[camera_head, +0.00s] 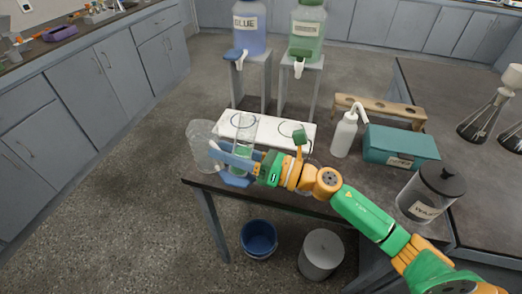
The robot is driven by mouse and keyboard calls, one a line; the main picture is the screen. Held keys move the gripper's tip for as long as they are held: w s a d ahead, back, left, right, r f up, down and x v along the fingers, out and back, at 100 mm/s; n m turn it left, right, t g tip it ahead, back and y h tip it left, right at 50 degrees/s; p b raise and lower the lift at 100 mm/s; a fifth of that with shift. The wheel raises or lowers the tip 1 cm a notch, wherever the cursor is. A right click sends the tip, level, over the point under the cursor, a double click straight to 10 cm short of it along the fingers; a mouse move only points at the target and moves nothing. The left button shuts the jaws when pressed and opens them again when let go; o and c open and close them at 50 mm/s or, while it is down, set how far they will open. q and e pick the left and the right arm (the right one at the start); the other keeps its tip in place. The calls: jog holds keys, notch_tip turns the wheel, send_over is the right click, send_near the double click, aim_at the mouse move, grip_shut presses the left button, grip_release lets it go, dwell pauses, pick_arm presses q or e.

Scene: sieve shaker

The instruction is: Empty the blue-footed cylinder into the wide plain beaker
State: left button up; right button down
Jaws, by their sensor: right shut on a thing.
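The blue-footed cylinder (244,130) is tall and clear, with its blue foot (235,180) showing below my gripper at the table's front left. Greenish liquid seems to show in its lower part. My right gripper (222,157) is shut on the cylinder and covers part of it. The cylinder looks about upright; whether its foot touches the table I cannot tell. The wide plain beaker (200,135) is clear and stands just left of the cylinder, partly behind the gripper's fingers. It looks empty. My left gripper is not in view.
A white board with circles (272,127) lies behind the cylinder. Blue (249,30) and green (307,35) dispensers stand behind it. A wash bottle (344,135), wooden rack (380,108), teal box (400,146) and waste jar (430,195) are right. Buckets (259,238) stand on the floor.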

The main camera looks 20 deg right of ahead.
jog(key=shift+w+d+r+m+t, duration=0.15)
jog(key=shift+m, duration=0.5)
jog(key=shift+w+d+r+m+t, duration=0.1)
jog(key=shift+d+m+t, duration=0.05)
jog(key=shift+m, duration=0.5)
jog(key=shift+s+a+m+t+p, duration=0.1)
jog(key=shift+m+t+p, duration=0.4)
jog(key=shift+m, duration=0.7)
jog(key=shift+s+a+m, duration=0.1)
jog(key=shift+m, duration=0.4)
jog(key=shift+s+a+f+m+t+p, duration=0.15)
jog(key=shift+m+t+p, duration=0.3)
jog(key=shift+m, duration=0.85)
jog(key=shift+a+f+m+t+h+p, duration=0.1)
jog(key=shift+m+t+h+p, duration=0.25)
jog(key=shift+m, duration=0.8)
jog(key=shift+a+f+m+t+h+p, duration=0.1)
jog(key=shift+m+t+h+p, duration=0.25)
jog(key=shift+m, duration=0.8)
jog(key=shift+d+m+t+h, duration=0.2)
jog(key=shift+m+t+h, duration=0.1)
jog(key=shift+m, duration=0.7)
dwell(0.4)
